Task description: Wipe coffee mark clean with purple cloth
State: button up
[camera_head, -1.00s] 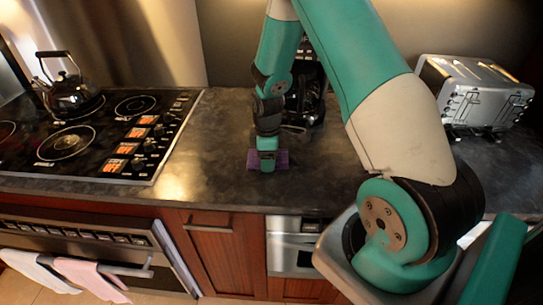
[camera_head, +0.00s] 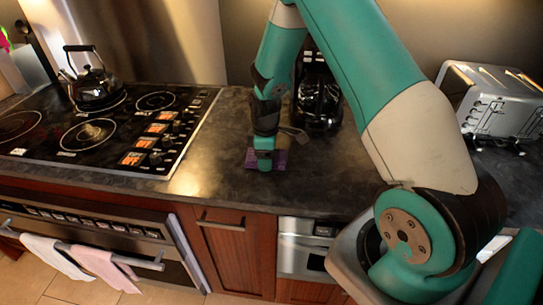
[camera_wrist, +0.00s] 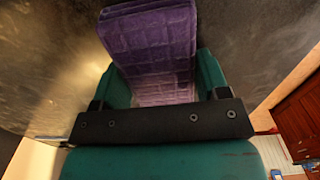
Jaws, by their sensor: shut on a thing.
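The purple cloth (camera_head: 280,159) lies at the dark countertop, under and beside my gripper (camera_head: 264,163). In the wrist view the folded purple cloth (camera_wrist: 152,50) sits between the two green fingers of my gripper (camera_wrist: 160,85), which is shut on it. The cloth's quilted face shows there, and it appears to be against or very near the counter (camera_head: 215,170). No coffee mark can be made out in either view; the cloth and my arm may cover it.
A black coffee maker (camera_head: 318,100) stands behind my gripper. The stove (camera_head: 110,125) with a kettle (camera_head: 95,85) is on the left, and a silver toaster (camera_head: 497,100) is at the right back. The counter's front edge (camera_head: 235,203) runs below. Bare counter lies left of the cloth.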

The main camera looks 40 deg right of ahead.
aim_at(253, 155)
jog(key=shift+w+a, duration=1.4)
jog(key=shift+a, duration=0.05)
jog(key=shift+s+d, duration=0.1)
